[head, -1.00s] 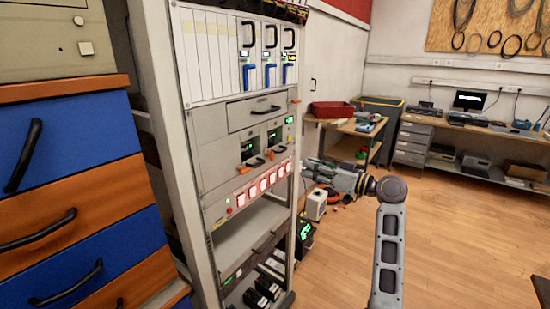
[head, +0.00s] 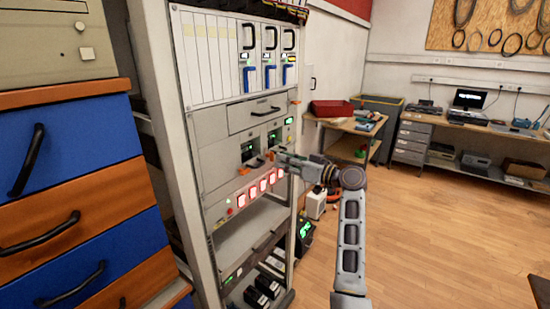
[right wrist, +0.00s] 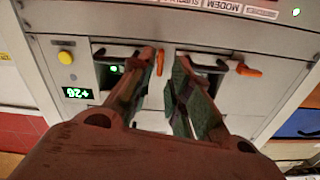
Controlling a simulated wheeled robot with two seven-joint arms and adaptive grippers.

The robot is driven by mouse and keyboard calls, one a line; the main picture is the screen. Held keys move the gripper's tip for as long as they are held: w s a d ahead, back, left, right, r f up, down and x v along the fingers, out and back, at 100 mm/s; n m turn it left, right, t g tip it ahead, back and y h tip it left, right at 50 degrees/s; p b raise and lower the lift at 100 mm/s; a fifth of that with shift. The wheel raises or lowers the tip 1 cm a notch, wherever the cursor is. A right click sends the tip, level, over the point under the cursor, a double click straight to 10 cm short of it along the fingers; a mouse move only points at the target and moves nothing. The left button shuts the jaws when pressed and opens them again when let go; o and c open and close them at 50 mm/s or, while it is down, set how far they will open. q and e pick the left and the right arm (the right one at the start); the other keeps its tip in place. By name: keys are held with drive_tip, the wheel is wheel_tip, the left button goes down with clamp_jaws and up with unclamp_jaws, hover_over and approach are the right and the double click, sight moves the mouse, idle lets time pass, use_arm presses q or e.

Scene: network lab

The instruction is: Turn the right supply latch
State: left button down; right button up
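The right supply is a grey module in the rack with a dark opening and a black handle (right wrist: 122,51), on the left in the right wrist view. Its orange latch (right wrist: 160,62) shows between my fingertips, close to the left finger and partly hidden. I cannot tell whether they touch. My right gripper (head: 279,154) is at the front of the supplies in the head view. In the right wrist view the gripper (right wrist: 166,62) has its fingers apart. The left supply's orange latch (right wrist: 247,69) lies to the right of them. My left gripper is not in view.
A yellow button (right wrist: 65,58) and a green display (right wrist: 76,93) sit beside the right supply. A row of red-lit switches (head: 254,192) is below the supplies. Drawers (head: 65,150) stand left; the floor (head: 430,235) at right is open.

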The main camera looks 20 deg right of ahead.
drive_tip(key=x, duration=0.4)
drive_tip(key=shift+a, duration=0.1)
